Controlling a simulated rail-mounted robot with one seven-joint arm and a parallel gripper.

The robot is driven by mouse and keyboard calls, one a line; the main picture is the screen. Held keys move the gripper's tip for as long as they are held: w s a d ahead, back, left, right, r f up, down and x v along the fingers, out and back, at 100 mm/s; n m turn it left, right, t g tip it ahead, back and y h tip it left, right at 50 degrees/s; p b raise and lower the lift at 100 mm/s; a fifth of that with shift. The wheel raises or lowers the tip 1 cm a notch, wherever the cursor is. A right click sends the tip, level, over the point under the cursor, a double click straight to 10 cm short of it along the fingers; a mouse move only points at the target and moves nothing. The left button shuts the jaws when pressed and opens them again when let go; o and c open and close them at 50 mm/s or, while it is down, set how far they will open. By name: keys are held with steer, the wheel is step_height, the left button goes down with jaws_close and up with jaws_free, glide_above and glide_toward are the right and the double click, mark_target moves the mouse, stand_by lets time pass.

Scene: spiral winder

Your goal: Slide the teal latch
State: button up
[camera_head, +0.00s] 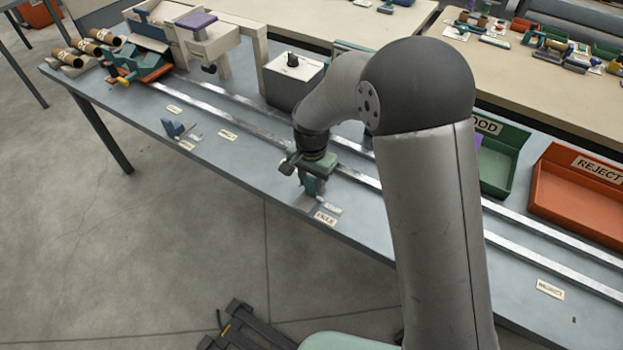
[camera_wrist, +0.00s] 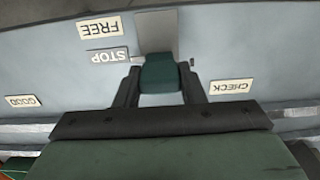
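The teal latch (camera_wrist: 160,74) shows as a dark teal block between the two fingers of my gripper (camera_wrist: 160,82) in the wrist view. The fingers lie along both its sides with no clear gap, so they look closed on it. A grey plate (camera_wrist: 158,32) lies beyond the latch. The STOP label (camera_wrist: 109,55) and the FREE label (camera_wrist: 100,27) are left of the latch and plate. In the head view my gripper (camera_head: 311,184) points down at the bench's front edge, above the FREE label (camera_head: 325,217). The latch's lower part is hard to make out there.
Metal rails (camera_head: 235,124) run along the bench behind my gripper. A blue upright piece (camera_head: 174,128) stands to the left. A grey box with a black knob (camera_head: 292,78), a green GOOD bin (camera_head: 497,165) and an orange REJECT bin (camera_head: 575,195) stand behind the rails.

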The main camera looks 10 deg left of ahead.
steer(key=shift+s+a+b, duration=0.15)
steer(key=shift+s+a, duration=0.1)
steer(key=shift+s, duration=0.45)
steer(key=shift+s+a+b, duration=0.2)
steer(key=shift+s, duration=0.5)
steer(key=shift+s+a+b, duration=0.15)
steer(key=shift+s+a, duration=0.1)
steer(key=shift+s, duration=0.45)
jaws_close()
steer(key=o, duration=1.2)
jaws_free()
steer(key=shift+s, duration=0.15)
steer(key=shift+r, duration=0.3)
step_height(320, 180, up, 17)
steer(key=shift+f+b, duration=0.1)
steer(key=shift+b, duration=0.35)
